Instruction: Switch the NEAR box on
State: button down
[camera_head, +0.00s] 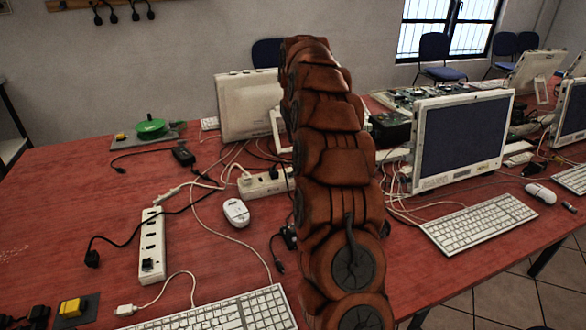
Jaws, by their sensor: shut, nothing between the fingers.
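Which thing is the near box is not labelled. At the near left edge is a dark flat box with a yellow block (72,307) on it. Farther back at the left is a grey plate (168,132) with a small yellow part and a round green piece (150,127). A white power strip (152,240) lies between them, with something dark plugged in at its near end. A second white strip (266,183) lies farther back, partly hidden by my arm. Whether any switch is on cannot be told. My brown segmented arm rises through the middle; my gripper is not in view.
Loose cables and black plugs (92,257) spread over the red table (60,200). A mouse (236,212) and a keyboard (225,315) lie near the middle front. Monitors (462,140) and another keyboard (480,222) stand right. The table's left side is mostly bare.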

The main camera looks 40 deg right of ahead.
jog(key=shift+f, duration=0.1)
jog(key=p, duration=0.2)
send_near(292, 172)
jog(key=x, duration=0.5)
jog(key=shift+w+d+f, duration=0.1)
jog(key=shift+w, duration=0.1)
jog(key=shift+d+f, duration=0.15)
jog(key=shift+f, duration=0.65)
